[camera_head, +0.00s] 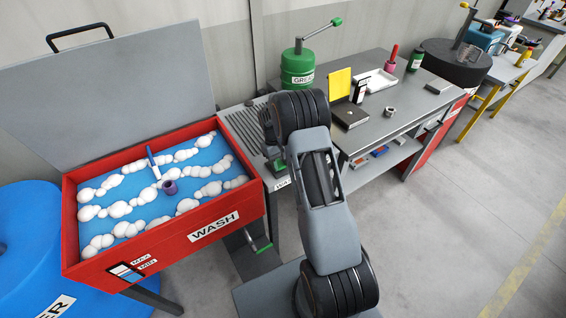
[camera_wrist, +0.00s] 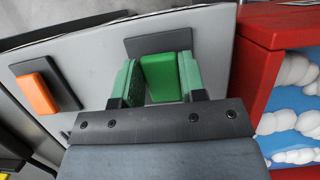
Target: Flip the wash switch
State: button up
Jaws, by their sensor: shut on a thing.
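In the wrist view, a green switch (camera_wrist: 166,78) stands out from a dark plate on a grey panel. The fingers of my gripper (camera_wrist: 158,68) have green pads, one on each side of this switch, and are shut on it. An orange switch (camera_wrist: 38,95) on another dark plate is to the left. In the head view, the red wash basin (camera_head: 190,236) has a WASH label. My gripper (camera_head: 276,160) is just right of the basin, partly hidden by my arm. The switches cannot be made out there.
The basin holds blue water, white foam and a brush (camera_head: 152,163); its grey lid (camera_head: 110,90) stands open. A grey workbench (camera_head: 400,100) at the right holds a green grease pot (camera_head: 298,70), a yellow card (camera_head: 340,84) and small parts. Open floor lies to the right.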

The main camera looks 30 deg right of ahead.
jog(key=o, duration=0.9)
jog(key=shift+r, duration=0.1)
jog(key=b+v, duration=0.2)
jog(key=v, duration=1.1)
jog(key=shift+w+a+r, duration=0.1)
jog(key=shift+w+r, duration=0.05)
jog(key=shift+r, duration=0.15)
